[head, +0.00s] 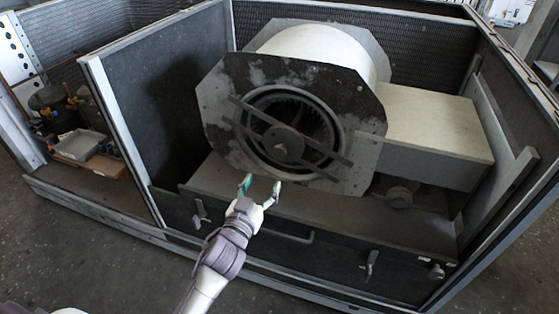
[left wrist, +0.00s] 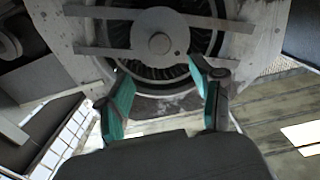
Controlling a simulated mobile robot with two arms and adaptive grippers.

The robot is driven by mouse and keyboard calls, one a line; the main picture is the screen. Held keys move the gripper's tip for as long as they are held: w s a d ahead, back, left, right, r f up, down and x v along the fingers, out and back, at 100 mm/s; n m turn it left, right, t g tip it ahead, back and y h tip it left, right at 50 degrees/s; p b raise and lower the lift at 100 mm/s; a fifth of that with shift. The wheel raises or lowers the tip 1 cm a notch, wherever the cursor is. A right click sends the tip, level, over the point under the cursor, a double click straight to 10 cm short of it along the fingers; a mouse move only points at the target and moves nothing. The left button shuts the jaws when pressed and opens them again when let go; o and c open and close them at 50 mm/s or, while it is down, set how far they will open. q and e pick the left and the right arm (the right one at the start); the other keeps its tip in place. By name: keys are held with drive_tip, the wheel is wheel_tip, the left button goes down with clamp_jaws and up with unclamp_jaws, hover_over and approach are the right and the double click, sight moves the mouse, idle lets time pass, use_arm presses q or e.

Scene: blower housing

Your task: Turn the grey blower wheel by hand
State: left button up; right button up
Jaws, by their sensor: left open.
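The grey blower wheel (head: 305,118) shows as a ring of dark fins inside the round opening of the blower housing (head: 228,92). Two flat bars and a round hub (head: 289,144) cross in front of it. In the left wrist view the wheel's fins (left wrist: 150,74) show behind the hub (left wrist: 158,35) and bars. My left gripper (head: 261,184) is open and empty, just below the opening in the head view. In the left wrist view its two teal-padded fingers (left wrist: 160,90) point at the lower part of the opening. I cannot tell whether they touch anything. My right gripper is not in view.
A pale box-shaped duct (head: 432,122) stands right of the housing. A ledge (head: 330,207) runs below it, with a handle (head: 287,236) and latches on the front panel. A dark partition panel (head: 160,90) stands at left. Small parts and a tray (head: 80,144) lie beyond it.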

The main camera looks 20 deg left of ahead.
sight(279, 152)
use_arm(q)
drive_tip(key=w+b, duration=0.1)
drive_tip(key=w, duration=0.5)
drive_tip(key=w+b, duration=0.1)
drive_tip(key=w, duration=0.5)
drive_tip(key=shift+w+d+r, duration=0.1)
drive_tip(key=shift+w+d, duration=0.1)
drive_tip(key=shift+w, duration=0.7)
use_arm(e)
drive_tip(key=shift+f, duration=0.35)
use_arm(q)
clamp_jaws()
